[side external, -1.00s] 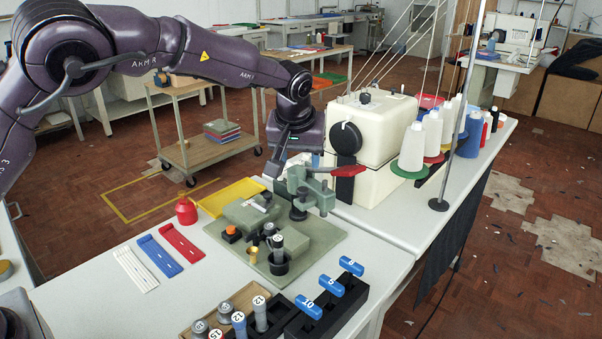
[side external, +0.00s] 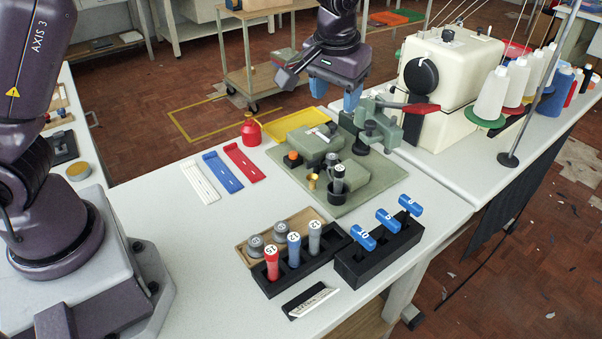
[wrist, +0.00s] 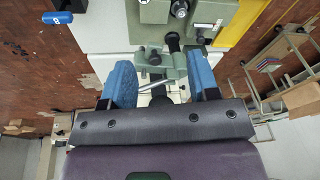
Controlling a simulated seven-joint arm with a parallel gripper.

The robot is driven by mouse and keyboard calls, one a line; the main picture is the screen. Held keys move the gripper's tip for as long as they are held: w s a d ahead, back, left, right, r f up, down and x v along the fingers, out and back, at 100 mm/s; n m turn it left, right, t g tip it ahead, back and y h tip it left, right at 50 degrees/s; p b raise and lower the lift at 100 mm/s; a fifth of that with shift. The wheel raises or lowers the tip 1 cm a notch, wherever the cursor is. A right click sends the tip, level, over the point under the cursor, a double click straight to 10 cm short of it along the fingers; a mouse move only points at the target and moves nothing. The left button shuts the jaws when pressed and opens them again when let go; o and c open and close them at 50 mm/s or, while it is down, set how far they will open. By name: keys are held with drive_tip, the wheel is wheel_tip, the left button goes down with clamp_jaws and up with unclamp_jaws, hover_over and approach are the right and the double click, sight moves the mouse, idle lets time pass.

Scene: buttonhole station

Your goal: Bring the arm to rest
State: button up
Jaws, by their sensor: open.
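My gripper (side external: 335,92) is open and empty, its two blue fingers pointing down behind the grey-green fixture (side external: 376,122), left of the cream machine head. In the wrist view my gripper (wrist: 160,70) has its fingers spread wide, with the grey-green fixture (wrist: 168,62) showing in the gap between them. No contact with the fixture shows, though the exact clearance is unclear.
A green base plate (side external: 385,185) carries several fittings. The machine (side external: 455,65) and thread cones (side external: 491,95) are at right.

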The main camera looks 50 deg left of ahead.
drive_tip(key=s+a+r+m+t, duration=0.1)
drive_tip(key=s+r, duration=0.4)
drive_tip(key=s, duration=0.8)
drive_tip(key=s+a+r+m+t+h, duration=0.1)
drive_tip(key=s+r, duration=0.4)
drive_tip(key=s, duration=0.8)
drive_tip(key=shift+s+a+m+t+h, duration=0.35)
drive_tip(key=shift+a+m+t, duration=0.4)
drive_tip(key=shift+a, duration=0.3)
